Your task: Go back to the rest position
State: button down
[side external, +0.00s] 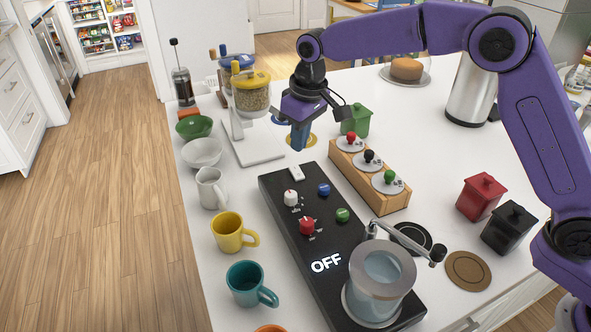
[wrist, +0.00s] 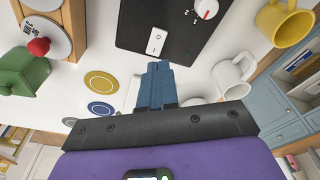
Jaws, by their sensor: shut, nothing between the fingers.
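My gripper (side external: 299,137) hangs from my purple arm above the white counter, past the far end of the black control panel (side external: 280,190). Its blue fingers are shut with nothing between them. In the wrist view the closed fingers (wrist: 158,68) point toward the panel (wrist: 165,48) and its white rocker switch (wrist: 157,41). The gripper is apart from the things around it. The panel carries white, red, blue and green knobs and a lit "OFF" sign (side external: 326,263).
A wooden block (side external: 372,195) with coloured-knob levers stands right of the panel. A green canister (side external: 356,121) and a grinder (side external: 250,95) stand near the gripper. Red (side external: 481,196) and black (side external: 509,228) canisters stand at right.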

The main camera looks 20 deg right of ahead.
dwell(0.3)
jog(key=s+d+r+n, duration=0.1)
jog(key=s+d, duration=0.2)
jog(key=s, duration=0.3)
jog(key=s+d+r+n+g, duration=0.1)
jog(key=s+d, duration=0.2)
jog(key=s, duration=0.4)
jog(key=s+d+r+n, duration=0.1)
jog(key=s+d, duration=0.1)
jog(key=s, duration=0.4)
jog(key=s+d+f+n, duration=0.3)
jog(key=s+d, duration=1.2)
jog(key=s, duration=0.4)
jog(key=shift+s+d+n, duration=0.2)
jog(key=shift+d+n, duration=0.1)
